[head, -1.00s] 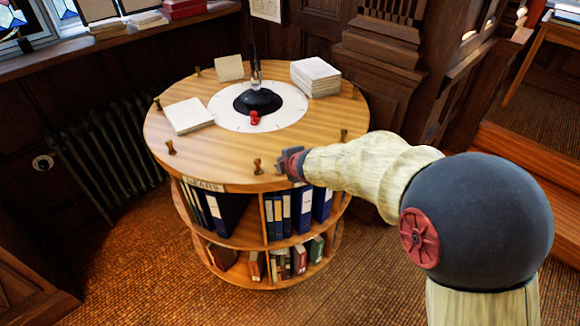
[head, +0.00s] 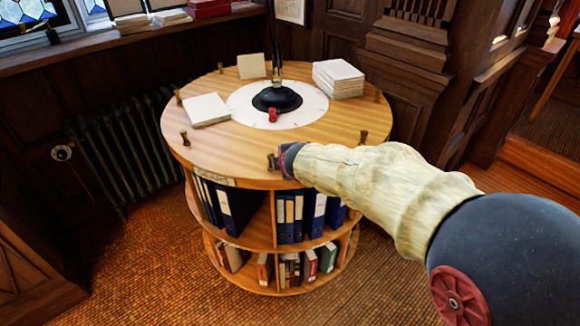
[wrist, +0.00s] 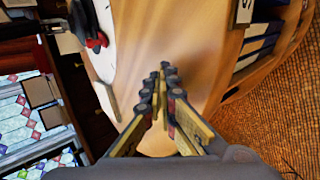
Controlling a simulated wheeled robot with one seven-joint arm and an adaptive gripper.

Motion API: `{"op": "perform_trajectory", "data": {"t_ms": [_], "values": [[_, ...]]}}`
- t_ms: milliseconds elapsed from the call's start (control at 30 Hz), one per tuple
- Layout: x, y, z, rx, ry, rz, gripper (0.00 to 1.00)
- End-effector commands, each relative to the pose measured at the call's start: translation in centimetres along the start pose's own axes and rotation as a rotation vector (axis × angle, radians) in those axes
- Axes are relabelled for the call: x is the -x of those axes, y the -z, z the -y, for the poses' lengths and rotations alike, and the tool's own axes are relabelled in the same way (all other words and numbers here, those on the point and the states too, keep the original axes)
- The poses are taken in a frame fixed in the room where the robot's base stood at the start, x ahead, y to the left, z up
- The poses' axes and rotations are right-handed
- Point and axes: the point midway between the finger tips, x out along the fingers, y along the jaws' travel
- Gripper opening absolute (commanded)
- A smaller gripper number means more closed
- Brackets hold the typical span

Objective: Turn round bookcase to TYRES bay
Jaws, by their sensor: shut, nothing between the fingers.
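The round wooden bookcase (head: 240,167) stands in the middle of the head view, with two shelf tiers of binders and books. Upright wooden pegs (head: 184,138) ring its top. A label plate (head: 215,180) is on its front rim; I cannot read it surely. A white dial (head: 306,108) with a black hub (head: 278,97) and a red pointer (head: 272,115) sits at the centre. My gripper (head: 281,160) is shut and empty at the front rim, right beside the front peg (head: 271,162); I cannot tell if they touch. In the wrist view its closed fingers (wrist: 163,78) are over the top.
A radiator (head: 125,140) and panelled wall are behind left. A wooden pillar (head: 410,70) is close behind right. Woven floor (head: 140,265) is clear at the front left.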

Motion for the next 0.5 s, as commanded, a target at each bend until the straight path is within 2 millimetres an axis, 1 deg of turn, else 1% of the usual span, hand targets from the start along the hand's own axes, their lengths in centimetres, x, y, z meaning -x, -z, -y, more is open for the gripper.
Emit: {"op": "perform_trajectory", "data": {"t_ms": [33,200,333,500], "values": [[-0.4,0.8,0.2,-0.002,-0.004,-0.002,0.00],[-0.5,2.2,0.0,-0.012,-0.003,0.010,0.00],[-0.4,2.6,-0.1,-0.017,-0.002,0.015,0.00],[-0.2,2.5,-0.3,-0.018,-0.002,0.017,0.00]]}}
